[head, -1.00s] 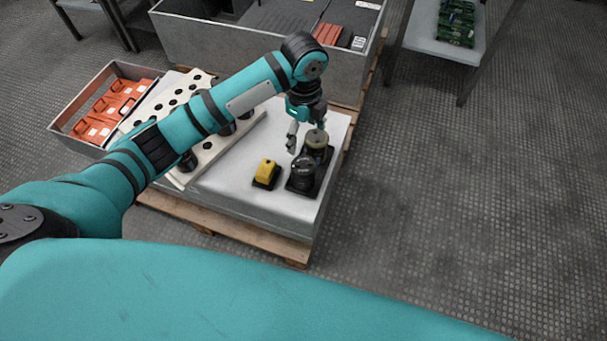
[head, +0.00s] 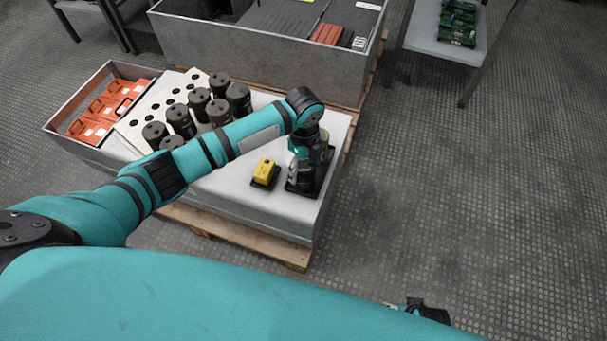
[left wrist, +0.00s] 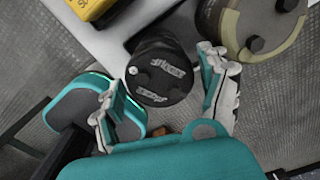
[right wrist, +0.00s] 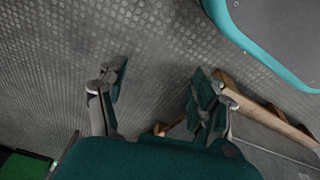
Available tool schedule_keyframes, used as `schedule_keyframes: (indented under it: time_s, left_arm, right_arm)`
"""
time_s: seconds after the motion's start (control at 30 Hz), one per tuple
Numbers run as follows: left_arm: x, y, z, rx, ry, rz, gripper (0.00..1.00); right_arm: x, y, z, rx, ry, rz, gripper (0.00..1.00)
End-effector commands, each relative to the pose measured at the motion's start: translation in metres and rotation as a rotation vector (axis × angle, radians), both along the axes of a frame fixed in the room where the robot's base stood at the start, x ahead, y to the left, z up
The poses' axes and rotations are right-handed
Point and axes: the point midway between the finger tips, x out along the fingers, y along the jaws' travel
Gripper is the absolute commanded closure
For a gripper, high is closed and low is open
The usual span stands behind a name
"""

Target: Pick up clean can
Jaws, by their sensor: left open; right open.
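A black can (left wrist: 162,72) with raised marks on its lid stands on a dark base at the table's right; my left gripper partly hides it in the head view. My left gripper (head: 298,168) is open above it. In the left wrist view the open fingers (left wrist: 163,66) lie on either side of the black can. An olive-banded can (left wrist: 262,28) with dark studs stands just beyond the right finger. I cannot tell which can is the clean one. My right gripper (right wrist: 160,76) is open and empty over the floor.
A yellow-topped box (head: 265,171) sits close to the left of the black can. Several dark cans (head: 181,120) stand on the white holed board (head: 140,123). An orange-filled bin (head: 76,99) is at left, a grey crate (head: 270,50) behind.

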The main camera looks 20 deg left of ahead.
Motion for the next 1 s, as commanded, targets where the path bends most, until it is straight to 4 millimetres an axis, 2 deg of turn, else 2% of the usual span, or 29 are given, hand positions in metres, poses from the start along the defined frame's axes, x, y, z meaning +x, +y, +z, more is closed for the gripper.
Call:
schedule_keyframes:
  time_s: [0.03,0.2,0.47,0.9,1.0]
  left_arm:
    - [-0.001,0.0,-0.011,0.001,0.003,0.001,0.22]
    - [0.0,0.0,-0.028,0.001,0.001,0.0,0.22]
    - [0.0,0.0,-0.029,0.001,0.0,0.0,0.22]
    - [0.0,0.0,-0.029,0.001,0.0,0.0,0.79]
    - [0.001,0.0,-0.028,0.0,-0.003,0.0,0.89]
  right_arm:
    - [0.003,0.0,0.005,0.001,-0.007,-0.001,0.33]
    - [0.008,0.001,0.021,0.001,-0.014,-0.002,0.33]
    - [0.009,0.001,0.024,0.001,-0.013,-0.003,0.33]
    - [0.008,0.001,0.024,0.001,-0.012,-0.002,0.33]
    - [0.008,0.001,0.024,0.001,-0.012,-0.002,0.33]
